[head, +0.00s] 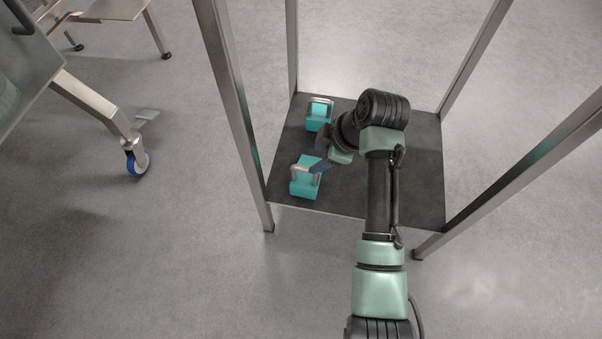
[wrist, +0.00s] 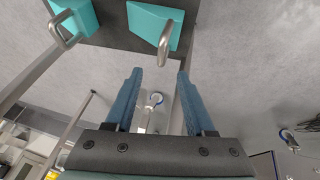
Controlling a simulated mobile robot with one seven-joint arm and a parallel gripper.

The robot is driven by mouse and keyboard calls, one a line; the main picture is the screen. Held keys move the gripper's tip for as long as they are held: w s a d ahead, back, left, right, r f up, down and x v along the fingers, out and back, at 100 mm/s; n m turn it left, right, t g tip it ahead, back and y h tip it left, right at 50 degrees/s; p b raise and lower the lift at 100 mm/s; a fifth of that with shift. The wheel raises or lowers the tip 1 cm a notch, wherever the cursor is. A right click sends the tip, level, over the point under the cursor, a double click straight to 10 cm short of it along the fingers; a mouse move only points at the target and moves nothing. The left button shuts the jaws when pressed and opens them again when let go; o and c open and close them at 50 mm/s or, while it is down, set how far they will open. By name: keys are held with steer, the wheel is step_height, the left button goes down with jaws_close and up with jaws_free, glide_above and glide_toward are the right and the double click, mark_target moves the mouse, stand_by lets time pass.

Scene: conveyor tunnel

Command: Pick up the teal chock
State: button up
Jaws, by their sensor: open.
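Two teal chocks with metal handles rest on a dark shelf (head: 390,190). The nearer teal chock (head: 300,188) is at the shelf's front-left corner, and the farther teal chock (head: 317,122) is near the back-left corner. My gripper (head: 318,158) is open and empty, just beside the nearer chock's handle. In the wrist view my gripper (wrist: 158,74) has its blue fingers spread. The nearer chock (wrist: 148,22) lies just past the fingertips, its handle in line with the gap. The other chock (wrist: 80,17) is at upper left. My arm hides part of the shelf.
Metal posts rise at the shelf's corners; the front-left post (head: 232,110) stands close to the nearer chock. A metal cart with a blue caster (head: 137,160) stands at left. Bare grey floor lies around the shelf.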

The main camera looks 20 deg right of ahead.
mark_target(306, 168)
steer(key=b+x, duration=0.2)
steer(key=x, duration=0.3)
steer(key=shift+s, duration=0.15)
steer(key=b+x, duration=0.4)
steer(key=shift+s+d+f+b, duration=0.1)
steer(key=shift+d+f+b, duration=0.1)
steer(key=shift+b, duration=0.1)
steer(key=shift+w+a+f+b, duration=0.25)
steer(key=shift+f+b, duration=0.1)
steer(key=shift+f, duration=0.1)
steer(key=shift+r, duration=0.1)
jaws_close()
steer(key=shift+d, duration=0.1)
stand_by(0.4)
